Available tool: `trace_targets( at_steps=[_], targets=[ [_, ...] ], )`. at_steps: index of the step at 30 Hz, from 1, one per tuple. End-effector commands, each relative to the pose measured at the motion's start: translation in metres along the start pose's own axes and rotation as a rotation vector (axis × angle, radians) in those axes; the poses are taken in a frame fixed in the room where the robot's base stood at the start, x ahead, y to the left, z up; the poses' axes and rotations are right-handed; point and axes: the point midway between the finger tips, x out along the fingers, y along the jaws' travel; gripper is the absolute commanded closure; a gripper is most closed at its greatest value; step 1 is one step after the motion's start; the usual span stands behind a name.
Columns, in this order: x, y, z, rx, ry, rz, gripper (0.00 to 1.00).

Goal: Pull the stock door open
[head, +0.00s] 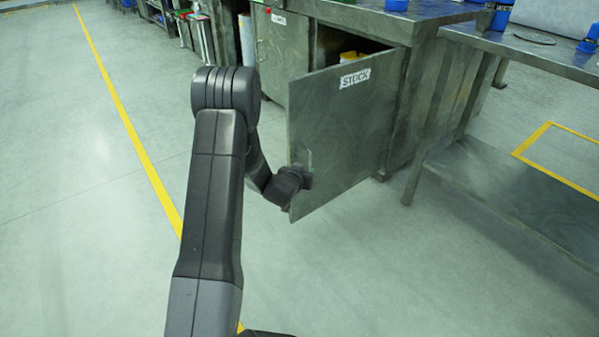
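The stock door (345,135) is a grey metal panel with a white "STOCK" label (355,78). It stands swung out from the cabinet (425,100), with a dark gap behind its top edge where part of the inside shows. My gripper (306,178) is at the lower left part of the door, close to its free edge, beside a small upright handle (309,160). The fingers are small and mostly hidden by the wrist, so I cannot tell whether they are shut on the handle.
A steel table (520,55) with a low shelf (510,185) stands right of the cabinet. A second cabinet door (284,45) is to the left of the opening. The floor (90,220) at left is clear.

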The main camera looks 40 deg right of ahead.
Motion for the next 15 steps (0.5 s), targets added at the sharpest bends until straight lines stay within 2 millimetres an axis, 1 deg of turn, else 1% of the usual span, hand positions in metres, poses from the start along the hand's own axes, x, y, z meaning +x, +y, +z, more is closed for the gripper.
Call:
trace_targets(
  at_steps=[1,6,10,15],
  targets=[
    [-0.012,0.0,-0.003,-0.001,0.0,-0.001,0.66],
    [-0.04,0.001,-0.003,0.0,0.001,0.0,0.66],
    [-0.051,0.001,-0.002,0.0,0.001,0.001,0.66],
    [-0.056,0.001,-0.001,0.0,0.003,0.001,0.66]
  ],
)
